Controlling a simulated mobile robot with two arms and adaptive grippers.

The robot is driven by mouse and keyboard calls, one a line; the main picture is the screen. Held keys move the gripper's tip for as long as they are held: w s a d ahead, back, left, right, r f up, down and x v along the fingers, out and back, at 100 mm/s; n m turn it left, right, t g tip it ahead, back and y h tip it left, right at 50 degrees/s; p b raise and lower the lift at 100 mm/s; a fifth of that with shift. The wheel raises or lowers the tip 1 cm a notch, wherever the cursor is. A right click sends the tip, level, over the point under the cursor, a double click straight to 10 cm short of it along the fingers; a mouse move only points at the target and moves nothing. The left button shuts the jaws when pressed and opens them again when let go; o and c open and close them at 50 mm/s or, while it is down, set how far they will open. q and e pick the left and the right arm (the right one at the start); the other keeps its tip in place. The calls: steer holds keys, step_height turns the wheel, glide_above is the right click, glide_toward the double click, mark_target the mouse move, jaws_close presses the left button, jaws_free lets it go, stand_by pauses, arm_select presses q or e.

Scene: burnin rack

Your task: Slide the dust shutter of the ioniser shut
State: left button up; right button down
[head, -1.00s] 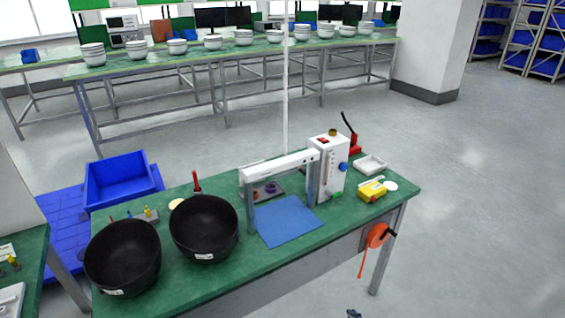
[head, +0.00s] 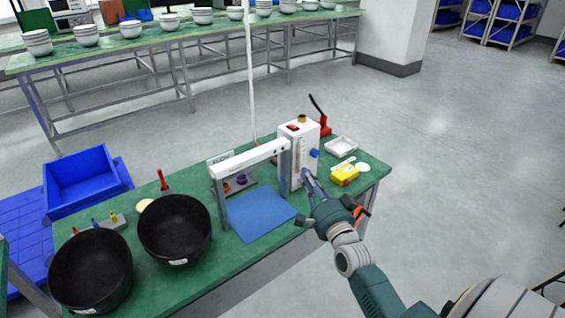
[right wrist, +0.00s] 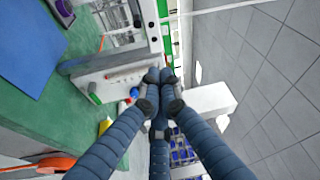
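A white box unit (head: 305,150) stands upright on the green bench, with a red switch on top and a blue knob (head: 314,153) on its side. A white bar (head: 250,160) on grey posts arches over a blue mat (head: 258,213) beside it. I cannot tell which part is the dust shutter. My right gripper (head: 305,175) is at the lower front of the box, fingers pointing towards it. In the right wrist view its fingertips (right wrist: 158,80) are drawn together, with nothing seen between them, in front of the box's white face (right wrist: 105,78). Contact cannot be told. My left gripper is out of view.
Two black bowls (head: 174,229) (head: 91,271) stand on the bench's left. A yellow item (head: 344,175), a white tray (head: 341,147) and a red-based lever tool (head: 324,125) are right of the box. A blue crate (head: 79,182) lies beyond the bench.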

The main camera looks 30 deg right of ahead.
steer(key=w+p, duration=0.2)
steer(key=w, duration=0.3)
steer(key=w+p, duration=0.2)
steer(key=w, duration=0.2)
steer(key=shift+w+a, duration=0.2)
steer(key=shift+w, duration=0.15)
steer(key=shift+s+a+f, duration=0.1)
steer(key=shift+s+a, duration=0.05)
steer(key=shift+a, duration=0.45)
steer(key=shift+d+f, duration=0.1)
